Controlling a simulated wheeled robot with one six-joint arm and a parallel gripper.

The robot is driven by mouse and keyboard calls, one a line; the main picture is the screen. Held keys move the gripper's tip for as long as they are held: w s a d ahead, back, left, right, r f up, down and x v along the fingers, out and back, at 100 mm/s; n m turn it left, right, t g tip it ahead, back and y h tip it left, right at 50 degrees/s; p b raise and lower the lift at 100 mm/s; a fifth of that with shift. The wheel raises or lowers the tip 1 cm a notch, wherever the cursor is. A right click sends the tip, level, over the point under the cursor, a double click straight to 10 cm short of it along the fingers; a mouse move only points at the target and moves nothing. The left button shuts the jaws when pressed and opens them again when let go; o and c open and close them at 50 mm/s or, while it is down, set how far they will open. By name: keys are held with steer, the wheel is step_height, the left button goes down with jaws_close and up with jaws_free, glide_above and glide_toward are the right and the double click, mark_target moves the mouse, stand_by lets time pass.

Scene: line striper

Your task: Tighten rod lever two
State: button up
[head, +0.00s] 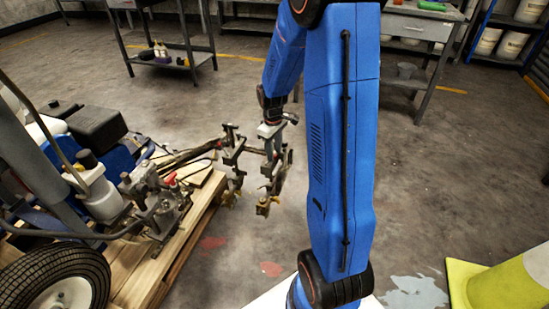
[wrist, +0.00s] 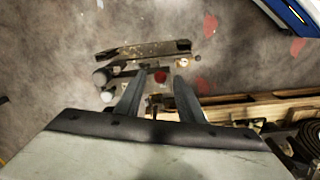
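The line striper (head: 110,185) stands at the left in the head view, with a rod assembly (head: 232,160) reaching out from it towards the middle. Clamps and brass-coloured tips (head: 264,206) hang from the assembly. My gripper (head: 270,130) points down at its outer end. In the wrist view, my gripper's two fingers (wrist: 160,76) are spread apart over the clamp parts (wrist: 143,52). A small red spot shows between the fingertips, and a small brownish part lies between the fingers lower down. I cannot tell which part is rod lever two, or whether a finger touches anything.
The striper rests on a wooden pallet (head: 170,245). A metal cart (head: 165,55) and a workbench (head: 420,28) stand at the back. Red paint patches mark the floor.

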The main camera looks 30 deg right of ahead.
steer(key=shift+f, duration=1.9)
jaws_close()
